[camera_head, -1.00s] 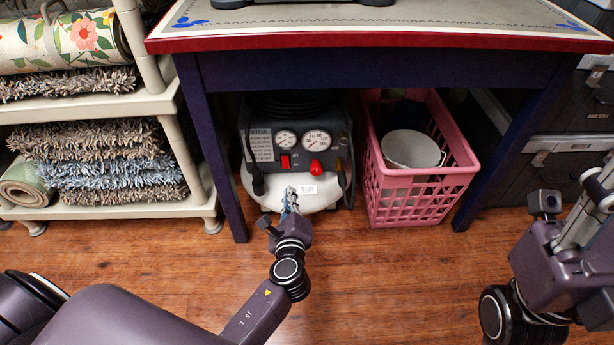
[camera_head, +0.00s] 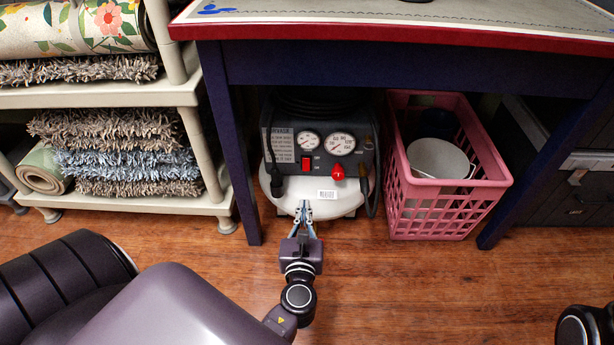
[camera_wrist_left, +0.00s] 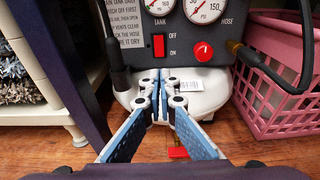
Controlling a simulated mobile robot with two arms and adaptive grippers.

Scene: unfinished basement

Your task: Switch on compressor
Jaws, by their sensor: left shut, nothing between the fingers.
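The compressor (camera_head: 320,160) stands on the floor under the table, with a dark panel over a white tank. Its red rocker switch (camera_head: 306,163) sits on the panel below the left gauge. The switch shows larger in the left wrist view (camera_wrist_left: 158,45), with OFF and ON printed beside it. A round red knob (camera_head: 338,173) is to the right of the switch. My left gripper (camera_head: 304,208) is shut and empty, its tips in front of the white tank, below the switch and apart from it. My right gripper is out of view; only a part of my right arm shows.
A pink basket (camera_head: 447,207) with a white bucket (camera_head: 437,157) stands right of the compressor. A dark blue table leg (camera_head: 232,155) is on the left, beside a shelf (camera_head: 120,95) of rugs. Wooden floor in front is free.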

